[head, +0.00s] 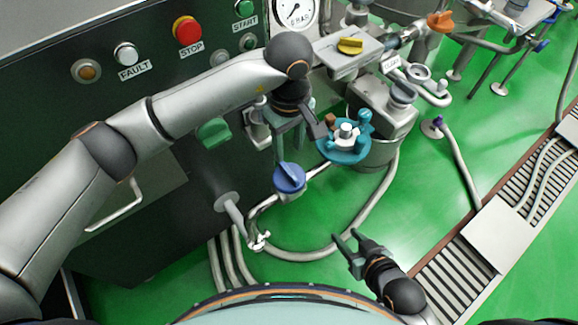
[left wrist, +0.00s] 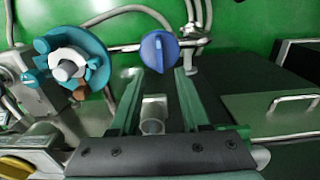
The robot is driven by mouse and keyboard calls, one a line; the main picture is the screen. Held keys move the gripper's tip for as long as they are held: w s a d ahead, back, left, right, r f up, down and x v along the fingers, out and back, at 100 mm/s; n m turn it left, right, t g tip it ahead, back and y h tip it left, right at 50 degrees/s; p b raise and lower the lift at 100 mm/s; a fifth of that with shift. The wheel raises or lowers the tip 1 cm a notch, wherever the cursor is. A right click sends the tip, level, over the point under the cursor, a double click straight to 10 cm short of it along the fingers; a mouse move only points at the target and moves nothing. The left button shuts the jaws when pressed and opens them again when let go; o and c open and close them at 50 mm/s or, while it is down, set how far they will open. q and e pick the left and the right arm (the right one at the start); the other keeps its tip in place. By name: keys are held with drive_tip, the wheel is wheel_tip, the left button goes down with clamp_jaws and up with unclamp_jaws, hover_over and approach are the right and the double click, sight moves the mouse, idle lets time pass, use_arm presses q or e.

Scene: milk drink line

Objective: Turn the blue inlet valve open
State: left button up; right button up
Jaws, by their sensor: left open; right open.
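The blue inlet valve (head: 289,178) has a round blue knob with a raised grip bar and sits on a pipe below the machine's front. My left gripper (head: 300,145) is open and empty, just above and behind the valve in the head view. In the left wrist view the blue knob (left wrist: 158,51) shows beyond the two fingertips (left wrist: 158,78), roughly centred between them, with its bar near upright. I see no contact. My right gripper (head: 348,240) is open and empty, low and to the right of the valve.
A teal clamp-like fitting (head: 343,154) stands right of the valve, close to my left gripper. A green knob (head: 214,132) is on the dark cabinet (head: 130,195) to the left. A curved hose (head: 355,230) runs below the valve. Green floor (head: 440,220) lies open at right.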

sight(289, 171)
use_arm(q)
wheel_tip(289, 171, down, 9)
drive_tip(key=shift+r+b, duration=0.1)
drive_tip(key=shift+b, duration=0.2)
clamp_jaws()
idle(0.3)
